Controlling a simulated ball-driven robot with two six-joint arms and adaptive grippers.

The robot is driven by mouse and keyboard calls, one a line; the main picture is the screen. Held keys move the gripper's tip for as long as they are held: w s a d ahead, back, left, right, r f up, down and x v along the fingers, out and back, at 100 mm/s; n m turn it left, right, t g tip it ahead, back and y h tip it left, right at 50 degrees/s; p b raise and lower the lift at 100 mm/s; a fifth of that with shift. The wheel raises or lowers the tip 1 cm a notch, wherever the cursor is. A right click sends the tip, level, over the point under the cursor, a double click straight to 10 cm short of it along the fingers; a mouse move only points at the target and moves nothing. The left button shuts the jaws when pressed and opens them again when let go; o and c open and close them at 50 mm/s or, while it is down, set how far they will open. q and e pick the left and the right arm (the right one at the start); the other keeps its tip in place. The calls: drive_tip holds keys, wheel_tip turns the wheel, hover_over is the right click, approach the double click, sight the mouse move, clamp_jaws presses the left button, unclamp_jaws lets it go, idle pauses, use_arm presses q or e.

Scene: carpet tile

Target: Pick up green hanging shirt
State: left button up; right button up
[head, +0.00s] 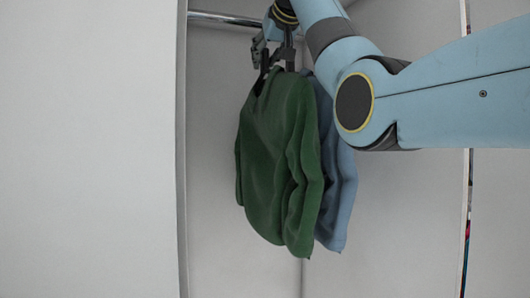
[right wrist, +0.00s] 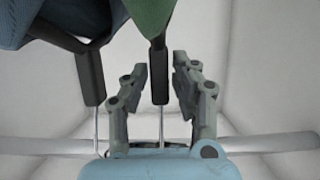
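The green shirt (head: 275,165) hangs in the closet in the head view. Its edge also shows at the top of the right wrist view (right wrist: 152,15). My right gripper (head: 273,60) is at the top of the green shirt, just below the rail. In the right wrist view my right gripper (right wrist: 160,66) has its fingers apart, one on each side of the green shirt's dark hanger (right wrist: 158,78). Gaps show between the hanger and both fingers. My left gripper is not in view.
A blue shirt (head: 338,195) hangs close behind and right of the green one, on its own dark hanger (right wrist: 90,75). A metal rail (head: 225,18) runs across the top. A pale panel (head: 90,150) fills the left. Space below the shirts is clear.

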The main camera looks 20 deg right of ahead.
clamp_jaws()
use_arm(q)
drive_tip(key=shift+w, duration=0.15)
use_arm(e)
drive_tip(key=shift+r, duration=0.1)
drive_tip(key=shift+r, duration=1.4)
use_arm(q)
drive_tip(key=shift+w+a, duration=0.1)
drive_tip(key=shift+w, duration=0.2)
